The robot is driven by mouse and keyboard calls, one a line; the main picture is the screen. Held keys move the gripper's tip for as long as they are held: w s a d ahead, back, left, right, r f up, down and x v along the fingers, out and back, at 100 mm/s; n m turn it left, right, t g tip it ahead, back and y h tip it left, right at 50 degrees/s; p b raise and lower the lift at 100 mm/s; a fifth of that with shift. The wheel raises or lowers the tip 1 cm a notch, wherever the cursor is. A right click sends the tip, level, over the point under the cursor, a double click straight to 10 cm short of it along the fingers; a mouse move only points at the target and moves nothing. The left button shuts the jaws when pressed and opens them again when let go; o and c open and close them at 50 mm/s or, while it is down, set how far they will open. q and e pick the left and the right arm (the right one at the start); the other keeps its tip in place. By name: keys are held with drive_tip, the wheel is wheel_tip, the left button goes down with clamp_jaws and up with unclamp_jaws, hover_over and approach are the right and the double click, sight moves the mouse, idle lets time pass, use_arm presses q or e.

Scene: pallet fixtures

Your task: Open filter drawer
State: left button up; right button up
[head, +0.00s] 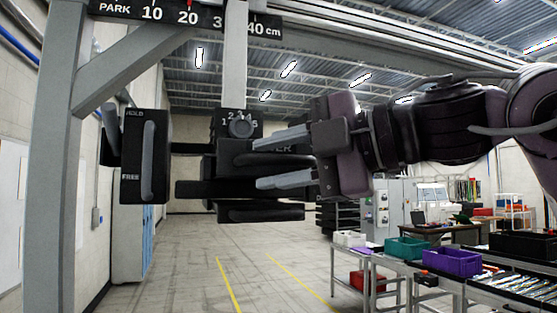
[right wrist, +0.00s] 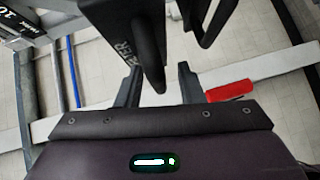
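The black unit with the filter drawer (head: 225,167) hangs from a grey post in the head view. White letters ending in "TER" show on it, partly hidden behind my right gripper. A dark bar handle (head: 275,159) runs across its front; the right wrist view shows a dark bar (right wrist: 147,45) with the same letters beside it. My right gripper (head: 257,164) comes in from the right with its two fingers apart, one above and one below the handle. In the right wrist view the bar's end lies between the fingers (right wrist: 158,75), with gaps visible; contact cannot be told. My left gripper is not in view.
A numbered dial (head: 242,124) sits above the drawer unit. A black box (head: 143,155) marked HOLD and FREE, with a grey lever, is at left. A scale rail (head: 190,16) crosses above. Tables with bins (head: 452,262) stand at lower right. The floor below is clear.

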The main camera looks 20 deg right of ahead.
drive_tip(key=shift+s+d, duration=0.2)
drive_tip(key=shift+d, duration=0.05)
drive_tip(key=b+v, duration=0.2)
drive_tip(key=v, duration=0.5)
drive_tip(key=shift+s, duration=0.1)
idle(0.4)
